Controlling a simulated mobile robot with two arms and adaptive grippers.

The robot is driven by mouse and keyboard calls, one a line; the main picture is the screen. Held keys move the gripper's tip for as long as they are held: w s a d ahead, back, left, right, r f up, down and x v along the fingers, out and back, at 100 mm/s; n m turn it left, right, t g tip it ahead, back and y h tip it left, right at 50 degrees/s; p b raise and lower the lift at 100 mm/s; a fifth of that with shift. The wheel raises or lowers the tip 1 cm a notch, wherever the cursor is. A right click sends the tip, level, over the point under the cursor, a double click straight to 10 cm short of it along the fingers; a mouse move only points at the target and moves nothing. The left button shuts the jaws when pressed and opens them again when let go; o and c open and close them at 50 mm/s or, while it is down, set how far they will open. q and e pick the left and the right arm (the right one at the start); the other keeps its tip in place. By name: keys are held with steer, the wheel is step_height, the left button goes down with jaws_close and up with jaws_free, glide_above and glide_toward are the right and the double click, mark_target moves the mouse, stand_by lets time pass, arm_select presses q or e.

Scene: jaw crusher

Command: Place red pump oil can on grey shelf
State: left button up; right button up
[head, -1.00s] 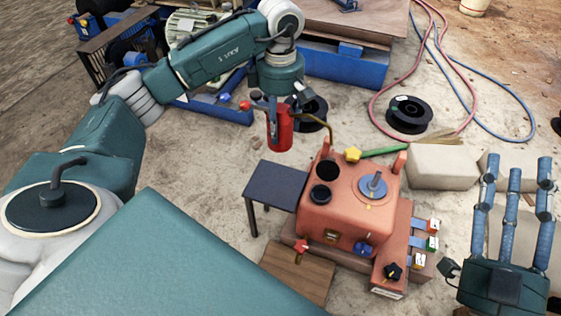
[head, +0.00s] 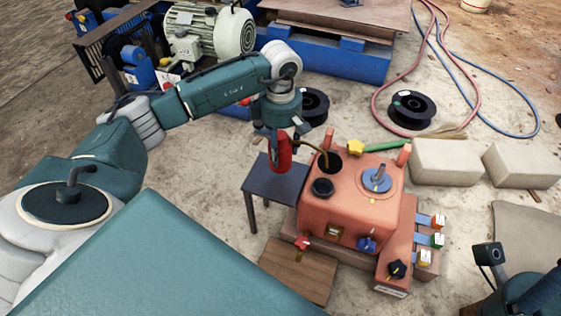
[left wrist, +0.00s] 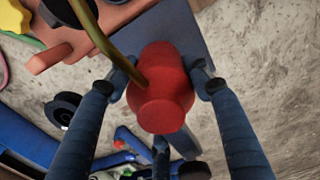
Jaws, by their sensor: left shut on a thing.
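The red pump oil can (head: 281,155) hangs upright in my left gripper (head: 279,138), with its thin brass spout pointing right toward the orange machine. In the left wrist view the can (left wrist: 161,92) sits between the fingers of my left gripper (left wrist: 160,85), which are shut on it. The grey shelf (head: 271,187) is a small dark table left of the orange machine. In the head view the can overlaps the shelf's far part; whether it touches the top cannot be told. My right gripper (head: 525,285) shows only partly at the lower right edge, its fingers mostly out of frame.
The orange jaw crusher (head: 345,205) with knobs and coloured switches stands right against the shelf. A wooden board (head: 298,270) lies in front. Pale blocks (head: 445,162), black spools (head: 412,108) and hoses lie behind and to the right. Floor left of the shelf is clear.

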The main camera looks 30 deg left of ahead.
mark_target(281, 161)
arm_select(q)
steer(key=shift+f+b, duration=0.9)
steer(key=shift+f, duration=1.85)
steer(key=shift+f, duration=0.2)
steer(key=o, duration=1.4)
steer(key=shift+r, duration=0.1)
